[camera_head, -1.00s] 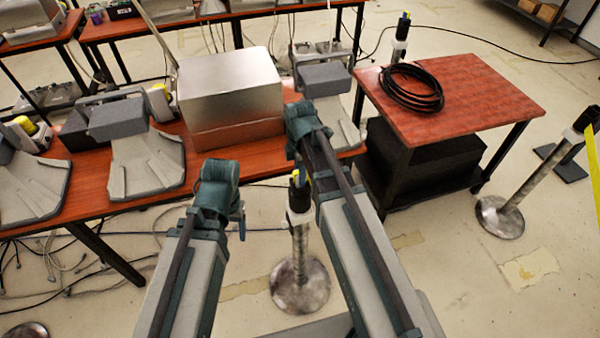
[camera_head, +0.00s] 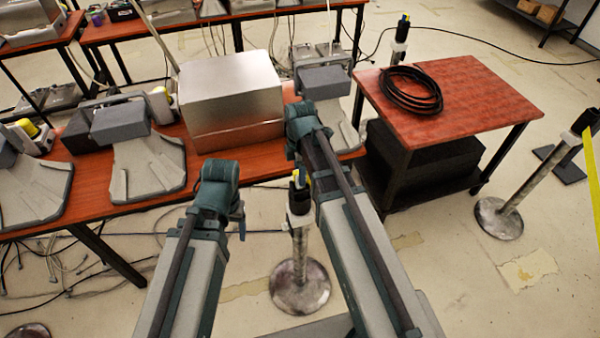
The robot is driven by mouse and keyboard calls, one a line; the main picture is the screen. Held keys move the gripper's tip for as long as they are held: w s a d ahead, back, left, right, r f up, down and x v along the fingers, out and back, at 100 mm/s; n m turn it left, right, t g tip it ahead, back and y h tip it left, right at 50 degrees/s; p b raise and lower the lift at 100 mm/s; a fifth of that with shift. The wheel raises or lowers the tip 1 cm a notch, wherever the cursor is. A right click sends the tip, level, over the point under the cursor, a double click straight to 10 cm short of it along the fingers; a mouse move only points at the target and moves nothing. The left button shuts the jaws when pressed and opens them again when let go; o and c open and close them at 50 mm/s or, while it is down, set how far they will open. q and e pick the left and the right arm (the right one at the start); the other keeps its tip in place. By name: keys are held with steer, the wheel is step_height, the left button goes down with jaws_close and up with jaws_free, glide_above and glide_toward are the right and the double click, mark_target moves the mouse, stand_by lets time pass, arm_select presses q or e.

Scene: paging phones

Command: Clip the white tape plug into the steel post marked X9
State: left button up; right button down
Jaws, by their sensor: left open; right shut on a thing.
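A steel post (camera_head: 300,255) stands upright on a round base on the floor, between my two forearms in the picture. Its dark head carries yellow and blue parts, with a white part below. No X9 mark is readable. My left gripper (camera_head: 240,220) hangs by its wrist, left of this post and apart from it; only a small part shows, open, nothing seen in it. My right gripper is hidden behind its own wrist and forearm, which reach past the post's right side toward the table. I cannot make out the white tape plug.
A red table (camera_head: 90,205) with grey devices and a metal box (camera_head: 230,95) lies ahead. A red cart (camera_head: 480,95) bears a black cable coil (camera_head: 412,88). Another post (camera_head: 520,190) with yellow tape (camera_head: 592,175) stands right; one more (camera_head: 400,45) stands behind. Cables lie on the floor.

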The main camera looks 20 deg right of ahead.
steer(key=shift+f+b, duration=0.8)
steer(key=shift+b, duration=0.05)
stand_by(0.3)
steer(key=shift+r+p, duration=0.5)
steer(key=shift+p, duration=0.05)
steer(key=shift+r+p, duration=0.3)
steer(key=shift+r, duration=0.05)
steer(key=shift+f+b, duration=0.85)
stand_by(0.7)
steer(key=c, duration=0.7)
jaws_free()
steer(key=shift+r, duration=0.1)
